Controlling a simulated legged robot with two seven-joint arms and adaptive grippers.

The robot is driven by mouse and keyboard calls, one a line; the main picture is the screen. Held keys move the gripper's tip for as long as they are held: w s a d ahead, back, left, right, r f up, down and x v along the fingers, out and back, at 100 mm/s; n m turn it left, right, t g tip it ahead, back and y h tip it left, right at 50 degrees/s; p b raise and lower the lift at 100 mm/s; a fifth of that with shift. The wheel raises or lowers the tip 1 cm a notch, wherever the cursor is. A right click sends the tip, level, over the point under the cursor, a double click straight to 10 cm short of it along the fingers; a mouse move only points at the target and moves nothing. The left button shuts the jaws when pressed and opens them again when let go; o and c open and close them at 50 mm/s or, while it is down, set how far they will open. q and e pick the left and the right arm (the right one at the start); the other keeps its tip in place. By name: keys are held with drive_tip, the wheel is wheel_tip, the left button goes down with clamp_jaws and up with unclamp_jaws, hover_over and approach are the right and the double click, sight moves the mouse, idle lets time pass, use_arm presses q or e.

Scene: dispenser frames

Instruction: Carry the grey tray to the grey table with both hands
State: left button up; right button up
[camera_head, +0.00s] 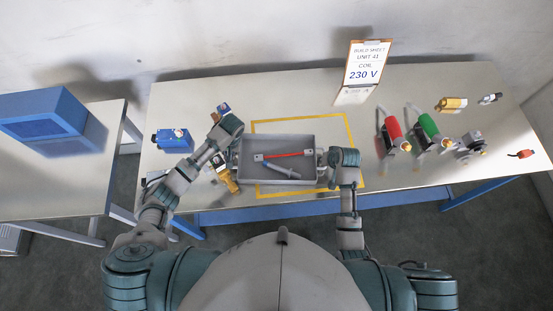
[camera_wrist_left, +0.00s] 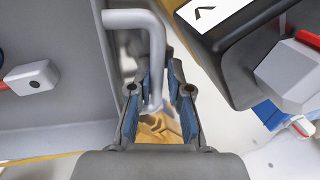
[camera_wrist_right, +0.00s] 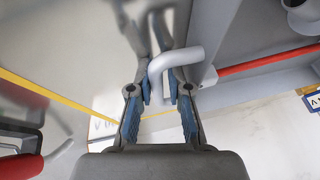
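The grey tray (camera_head: 277,181) rests on the long pale-grey table, overlapping a yellow outline. A red strip-like part (camera_head: 285,155) and a grey-blue tool (camera_head: 281,172) lie in it. My left gripper (camera_head: 228,150) is at the tray's left end. In the left wrist view its fingers (camera_wrist_left: 158,85) stand open on either side of the tray's bar handle (camera_wrist_left: 153,60), with gaps visible. My right gripper (camera_head: 329,160) is at the right end. In the right wrist view its fingers (camera_wrist_right: 159,88) look open at the other handle (camera_wrist_right: 178,59); contact cannot be told.
A second grey table (camera_head: 50,185) at the left carries a blue box (camera_head: 46,119); a gap separates the tables. A blue device (camera_head: 172,140) stands left of the tray. Red (camera_head: 392,128) and green (camera_head: 428,126) handled parts stand right. A build sheet (camera_head: 364,68) stands behind.

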use_arm(q)
clamp_jaws()
use_arm(e)
clamp_jaws()
use_arm(q)
drive_tip(key=shift+r, duration=0.1)
use_arm(e)
drive_tip(key=shift+r, duration=0.1)
use_arm(q)
drive_tip(key=shift+r, duration=0.15)
use_arm(e)
drive_tip(key=shift+r, duration=0.1)
